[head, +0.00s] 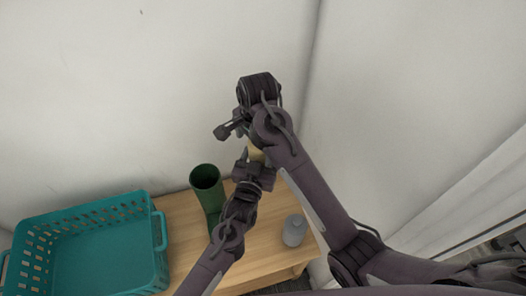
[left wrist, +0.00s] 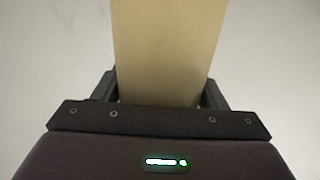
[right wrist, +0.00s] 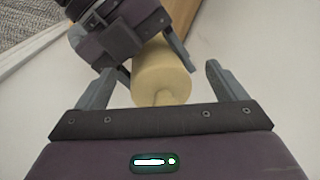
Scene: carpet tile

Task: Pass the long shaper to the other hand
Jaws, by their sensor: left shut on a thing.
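The long shaper is a pale beige, rounded piece; a small part of it (head: 256,154) shows between my two grippers in the head view. My left gripper (left wrist: 160,90) is shut on it, and its broad side (left wrist: 168,45) fills the middle of the left wrist view. In the right wrist view its round end (right wrist: 161,76) faces my right gripper (right wrist: 158,72). My right gripper is open, with one finger on each side of that end, with gaps visible. In the head view my right arm hides most of the shaper.
Below is a wooden bench (head: 262,250). A green boot (head: 207,180) stands on it close to my left arm, and a grey lidded jar (head: 294,230) stands at the right. A teal basket (head: 75,219) is at the left. White walls meet behind my arms.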

